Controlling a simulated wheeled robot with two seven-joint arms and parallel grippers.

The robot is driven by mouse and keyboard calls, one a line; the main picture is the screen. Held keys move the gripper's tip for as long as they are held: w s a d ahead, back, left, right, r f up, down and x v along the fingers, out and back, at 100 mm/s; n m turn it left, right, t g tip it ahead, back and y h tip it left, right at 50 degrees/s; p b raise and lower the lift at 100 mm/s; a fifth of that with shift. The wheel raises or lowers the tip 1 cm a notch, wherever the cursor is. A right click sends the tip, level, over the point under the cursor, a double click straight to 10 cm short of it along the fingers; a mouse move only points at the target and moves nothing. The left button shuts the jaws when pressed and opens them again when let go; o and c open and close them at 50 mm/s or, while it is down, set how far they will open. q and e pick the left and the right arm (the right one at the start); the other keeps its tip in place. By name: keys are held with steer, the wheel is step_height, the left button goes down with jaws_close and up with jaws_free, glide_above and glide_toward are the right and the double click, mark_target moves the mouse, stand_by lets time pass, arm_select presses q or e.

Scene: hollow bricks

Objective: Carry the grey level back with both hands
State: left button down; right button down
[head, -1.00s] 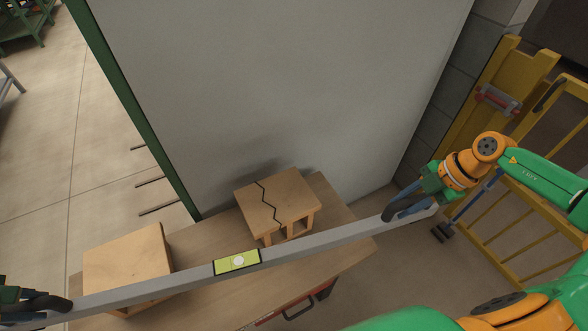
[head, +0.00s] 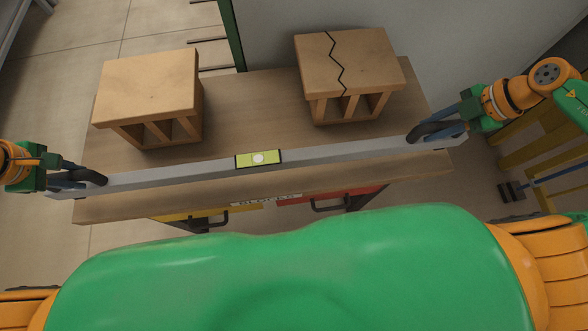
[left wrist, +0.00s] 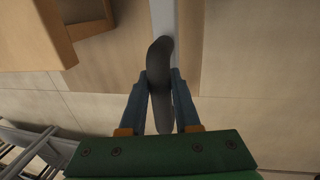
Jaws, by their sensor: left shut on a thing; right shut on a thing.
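The grey level (head: 330,155) is a long straight bar with a yellow-green vial window in its middle. It spans the front part of the wooden table in the head view, its right end slightly higher in the picture. My left gripper (head: 98,178) is shut on its left end and my right gripper (head: 418,135) is shut on its right end. In the left wrist view the left gripper (left wrist: 160,90) has its fingers around a dark loop-shaped handle on the level (left wrist: 162,20). Whether the level touches the table is hard to tell.
On the table (head: 250,100) stand a plain hollow brick (head: 150,85) at left and a hollow brick with a black zigzag crack (head: 365,65) at right, both behind the level. Drawers with a yellow (head: 185,214) and a red front (head: 350,194) are below. A yellow rail (head: 545,150) stands at right.

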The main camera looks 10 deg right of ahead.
mark_target(89, 184)
arm_select(q)
steer(key=shift+r, duration=0.1)
